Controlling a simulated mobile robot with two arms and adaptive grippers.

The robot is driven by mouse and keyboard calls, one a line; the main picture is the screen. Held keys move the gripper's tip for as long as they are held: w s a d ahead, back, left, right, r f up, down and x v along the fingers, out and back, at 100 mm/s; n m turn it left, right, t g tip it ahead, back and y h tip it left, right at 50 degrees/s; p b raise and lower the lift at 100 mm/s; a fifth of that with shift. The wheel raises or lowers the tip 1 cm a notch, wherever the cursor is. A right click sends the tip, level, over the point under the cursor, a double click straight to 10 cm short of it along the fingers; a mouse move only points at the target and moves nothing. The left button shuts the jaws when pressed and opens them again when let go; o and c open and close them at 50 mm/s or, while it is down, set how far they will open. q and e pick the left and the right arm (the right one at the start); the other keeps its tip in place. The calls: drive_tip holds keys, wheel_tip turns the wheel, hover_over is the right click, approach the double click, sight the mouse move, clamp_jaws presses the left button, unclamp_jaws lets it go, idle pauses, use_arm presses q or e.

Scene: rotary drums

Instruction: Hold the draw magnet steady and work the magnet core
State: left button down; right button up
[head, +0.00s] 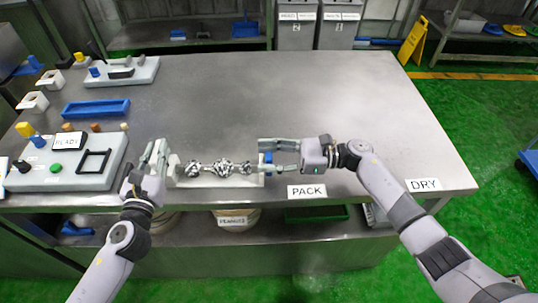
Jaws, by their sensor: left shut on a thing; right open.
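The draw magnet (216,182) is a long pale housing lying near the front edge of the steel table. Shiny metal lobed parts (223,168) lie along its middle. A blue piece (267,158) shows at its right end; I take it for the end of the magnet core, but cannot be sure. My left gripper (160,155) is shut on the housing's left end; its fingers hide that end. My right gripper (263,156) is open at the right end, one finger beyond and one on the near side of the blue piece. Contact there is unclear.
A control box (85,178) with a READY sign, yellow knob and green button stands at left. A blue tray (96,108) and pale fixtures (122,72) lie behind it. PACK (306,191) and DRY (424,184) labels mark the front edge. The table's middle and right are clear.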

drive_tip(key=shift+c, duration=0.4)
clamp_jaws()
idle(0.5)
